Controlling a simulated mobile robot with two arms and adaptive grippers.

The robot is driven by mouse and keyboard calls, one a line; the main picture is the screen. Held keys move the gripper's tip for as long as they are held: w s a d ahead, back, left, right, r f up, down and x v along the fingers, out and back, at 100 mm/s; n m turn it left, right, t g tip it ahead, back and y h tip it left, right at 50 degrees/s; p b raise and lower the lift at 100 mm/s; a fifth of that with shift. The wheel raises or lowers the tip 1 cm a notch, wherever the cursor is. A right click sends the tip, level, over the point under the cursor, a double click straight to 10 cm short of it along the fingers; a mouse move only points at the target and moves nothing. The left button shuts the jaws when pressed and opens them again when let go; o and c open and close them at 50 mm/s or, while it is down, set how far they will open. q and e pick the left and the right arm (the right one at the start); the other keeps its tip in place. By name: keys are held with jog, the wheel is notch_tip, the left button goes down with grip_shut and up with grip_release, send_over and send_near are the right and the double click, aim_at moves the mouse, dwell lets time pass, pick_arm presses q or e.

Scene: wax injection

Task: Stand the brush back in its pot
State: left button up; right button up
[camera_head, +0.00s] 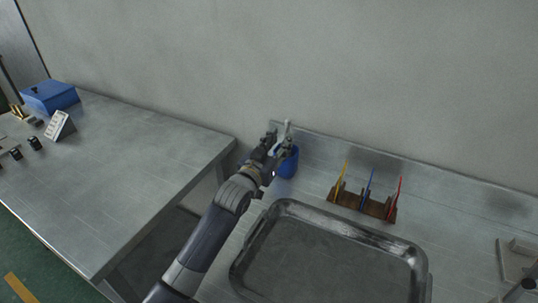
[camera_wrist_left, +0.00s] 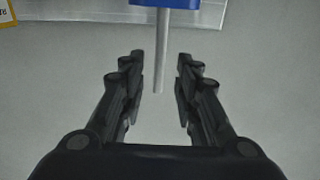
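The blue pot (camera_head: 289,165) stands on the metal bench near the wall, partly hidden by my left gripper (camera_head: 279,146). The pale brush (camera_head: 287,126) is upright at the pot, its top showing above my gripper. In the left wrist view, the brush handle (camera_wrist_left: 160,60) is a thin grey rod overlapping the blue pot (camera_wrist_left: 185,3) at the top edge. My left gripper (camera_wrist_left: 159,75) is open, with the handle between its fingers in that view and gaps on both sides. The bristles are hidden. My right gripper is not in view.
A large metal tray (camera_head: 279,208) lies in front of the pot. A brown rack (camera_head: 346,199) with yellow, blue and red tools stands to the right. A separate bench (camera_head: 130,160) at left holds a blue box (camera_head: 50,97) and small items.

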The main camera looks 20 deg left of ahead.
pick_arm(q)
jog(key=s+a, duration=0.1)
jog(key=s, duration=0.5)
jog(key=shift+s+a+b, duration=0.15)
jog(key=shift+s+b, duration=0.15)
jog(key=shift+s, duration=0.1)
jog(key=shift+r, duration=0.1)
